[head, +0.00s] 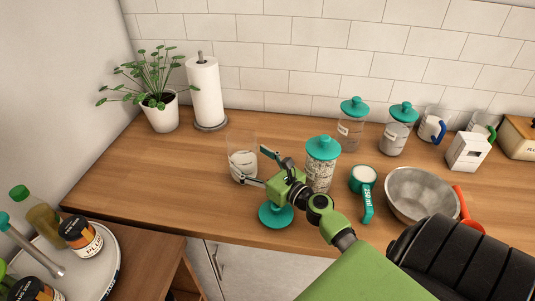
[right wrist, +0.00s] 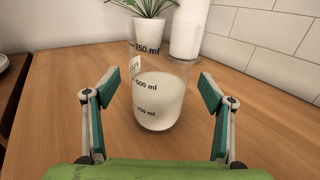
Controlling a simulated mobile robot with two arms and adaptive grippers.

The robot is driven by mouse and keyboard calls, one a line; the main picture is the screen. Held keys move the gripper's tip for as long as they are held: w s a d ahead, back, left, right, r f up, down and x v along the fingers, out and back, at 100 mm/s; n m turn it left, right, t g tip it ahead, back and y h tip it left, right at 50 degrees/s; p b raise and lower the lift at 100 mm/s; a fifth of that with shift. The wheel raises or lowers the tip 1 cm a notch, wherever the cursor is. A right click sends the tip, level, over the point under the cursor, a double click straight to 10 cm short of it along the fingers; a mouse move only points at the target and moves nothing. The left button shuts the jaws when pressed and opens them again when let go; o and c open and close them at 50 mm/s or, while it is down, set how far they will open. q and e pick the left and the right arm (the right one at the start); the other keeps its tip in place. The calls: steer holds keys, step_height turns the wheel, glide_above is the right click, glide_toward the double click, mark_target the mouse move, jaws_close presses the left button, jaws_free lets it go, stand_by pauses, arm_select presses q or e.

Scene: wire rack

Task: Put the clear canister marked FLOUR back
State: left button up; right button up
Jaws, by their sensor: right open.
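A clear, lidless canister (head: 243,160) with white contents stands upright on the wooden counter. It also shows in the right wrist view (right wrist: 158,100), with volume marks and a small pale tag at its left edge; I cannot read FLOUR on it. My right gripper (head: 254,167) is open beside the canister. In the wrist view its fingers (right wrist: 160,88) stand left and right of the canister, with visible gaps. A teal lid (head: 276,215) lies on the counter near the front edge, below the gripper. My left gripper is not in view.
A teal-lidded canister (head: 321,170) stands close right of my gripper, beside a teal measuring cup (head: 364,178) and a metal bowl (head: 415,195). Two lidded canisters (head: 351,130) (head: 396,138) stand behind. A paper roll (head: 205,92) and plant (head: 158,105) stand back left.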

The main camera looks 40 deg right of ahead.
steer(key=s, duration=0.2)
steer(key=s+b, duration=0.1)
steer(key=s, duration=0.4)
steer(key=shift+s+d+f+b, duration=0.1)
steer(key=shift+s+d+b, duration=0.2)
steer(key=shift+s+b, duration=0.1)
steer(key=shift+s+r, duration=0.2)
steer(key=shift+s, duration=0.4)
